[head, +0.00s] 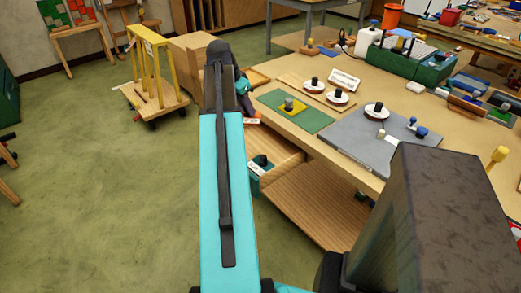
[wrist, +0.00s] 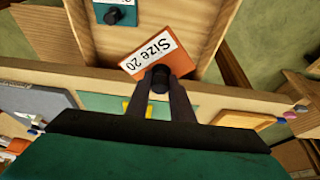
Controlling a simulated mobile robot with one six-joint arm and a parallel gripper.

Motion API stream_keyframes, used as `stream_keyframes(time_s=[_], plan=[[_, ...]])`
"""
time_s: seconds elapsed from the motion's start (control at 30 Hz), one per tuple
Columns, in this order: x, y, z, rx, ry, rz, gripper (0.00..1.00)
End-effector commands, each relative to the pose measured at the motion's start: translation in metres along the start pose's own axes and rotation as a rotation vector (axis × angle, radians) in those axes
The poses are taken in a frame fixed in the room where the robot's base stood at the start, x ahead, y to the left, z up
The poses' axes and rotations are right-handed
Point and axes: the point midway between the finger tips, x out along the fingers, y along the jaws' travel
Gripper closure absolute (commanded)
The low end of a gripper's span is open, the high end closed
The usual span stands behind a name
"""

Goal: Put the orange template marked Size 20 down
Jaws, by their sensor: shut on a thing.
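The orange template marked Size 20 (wrist: 150,58) hangs by its black knob (wrist: 160,80) in my gripper (wrist: 160,84), whose fingers are shut on the knob. In the wrist view the template is over the near part of an open wooden drawer (wrist: 190,30), beside the table edge. In the head view its orange edge and white label (head: 251,121) show just past my arm, which hides most of the gripper. A teal template (wrist: 115,12) with a black knob lies in the drawer; it also shows in the head view (head: 262,174).
On the table a green mat (head: 306,120) bears a yellow piece with a grey knob. Several white discs with dark knobs stand near it, beside a grey board (head: 350,140). A yellow-framed cart (head: 155,90) stands on the floor at the left.

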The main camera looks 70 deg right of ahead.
Motion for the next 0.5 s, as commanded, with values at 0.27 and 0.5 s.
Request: stream_keyframes(time_s=[0.27,0.5], plan=[[0.007,0.0,0.003,-0.001,-0.001,0.001,0.99],[0.033,0.001,0.014,-0.003,-0.001,0.002,0.99]])
